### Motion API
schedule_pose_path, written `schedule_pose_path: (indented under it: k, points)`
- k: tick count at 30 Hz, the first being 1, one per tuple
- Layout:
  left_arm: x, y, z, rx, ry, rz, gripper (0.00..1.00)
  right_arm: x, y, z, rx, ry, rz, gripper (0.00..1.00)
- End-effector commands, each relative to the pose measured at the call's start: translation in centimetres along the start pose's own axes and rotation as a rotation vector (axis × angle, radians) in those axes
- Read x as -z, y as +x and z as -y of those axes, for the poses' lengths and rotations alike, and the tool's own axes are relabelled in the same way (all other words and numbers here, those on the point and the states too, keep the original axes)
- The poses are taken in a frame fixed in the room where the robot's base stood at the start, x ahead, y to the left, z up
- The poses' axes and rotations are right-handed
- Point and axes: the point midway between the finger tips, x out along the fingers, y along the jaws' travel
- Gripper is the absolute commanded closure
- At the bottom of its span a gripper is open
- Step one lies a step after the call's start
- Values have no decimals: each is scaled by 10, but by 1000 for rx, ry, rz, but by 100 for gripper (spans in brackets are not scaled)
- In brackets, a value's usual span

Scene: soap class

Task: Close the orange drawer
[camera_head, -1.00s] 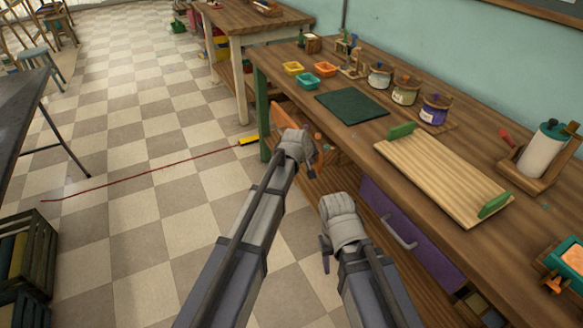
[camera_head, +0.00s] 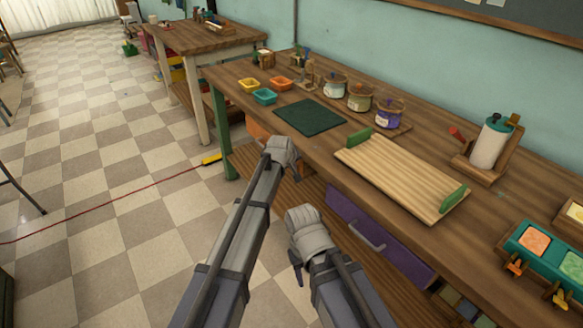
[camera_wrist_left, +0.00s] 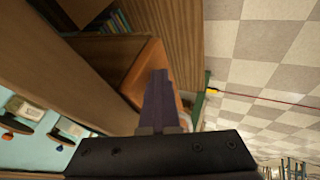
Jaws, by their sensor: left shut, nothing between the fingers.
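The orange drawer (camera_head: 257,131) is under the far-left end of the long wooden workbench (camera_head: 400,190). Only a small orange part shows in the head view, beside my left wrist, and it looks nearly in line with the bench front. In the left wrist view the orange drawer (camera_wrist_left: 146,70) lies right ahead of my left gripper (camera_wrist_left: 159,78). Its fingers are together with nothing between them, and they overlap the orange panel; whether they touch it I cannot tell.
A purple drawer (camera_head: 385,243) with a metal handle is in the bench front, right of my right arm. A wooden tray (camera_head: 395,178), a green mat (camera_head: 309,117) and jars (camera_head: 360,97) stand on top. The tiled floor at left is open, crossed by a red line (camera_head: 100,208).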

Motion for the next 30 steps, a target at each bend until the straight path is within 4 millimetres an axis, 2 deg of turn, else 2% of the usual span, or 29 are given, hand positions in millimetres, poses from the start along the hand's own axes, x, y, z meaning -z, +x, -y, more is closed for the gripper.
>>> schedule_pose_path:
  k: [1,8,17,18,21,30]
  points:
    - [1,2,-7,-13,0,-3,100,0,0,0,0,0,0,50]
    - [0,-1,-3,-14,-1,-2,100,0,0,0,0,0,0,50]
    - [-4,-21,31,-5,-2,-2,100,0,-1,0,0,0,0,50]
    - [-2,-32,28,-5,0,-1,100,-1,-13,-1,0,0,0,50]
    - [-1,-53,27,-4,0,0,100,-2,-30,-3,0,0,0,50]
    - [-2,-106,28,-3,0,0,100,-4,-72,-7,0,0,0,50]
